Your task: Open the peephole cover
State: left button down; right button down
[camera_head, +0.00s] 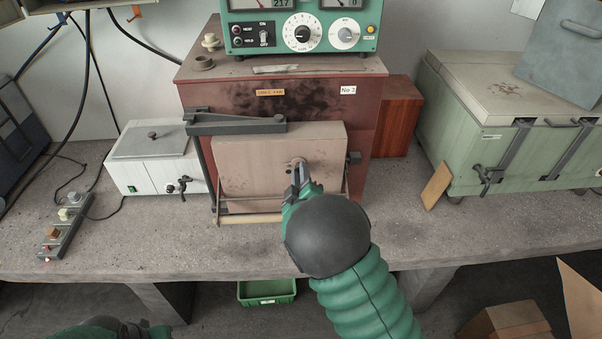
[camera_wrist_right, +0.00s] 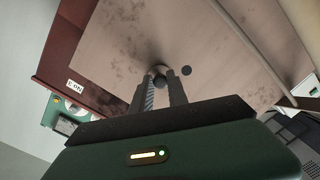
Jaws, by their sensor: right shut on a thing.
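The furnace door (camera_head: 250,165) is a pale, stained block on the front of the red-brown furnace (camera_head: 215,95). In the head view the fingers partly hide this area. My left arm shows only at the bottom left edge, without its fingers.
A grey latch arm (camera_head: 235,124) crosses the door's top left, and a bar runs along its lower edge. A white box (camera_head: 150,165) stands left and a green chest (camera_head: 500,150) right. The concrete bench (camera_head: 240,250) is bare in front of the furnace.

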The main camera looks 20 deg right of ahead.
jog(key=shift+a+f, duration=0.15)
jog(key=shift+a, duration=0.05)
jog(key=c, duration=1.6)
grip_release()
jog(key=o, duration=0.3)
jog(key=shift+w+a, duration=0.1)
jog(key=b+v, duration=0.1)
jog(key=v, duration=0.6)
jog(key=shift+s, duration=0.2)
jog(key=shift+a, duration=0.1)
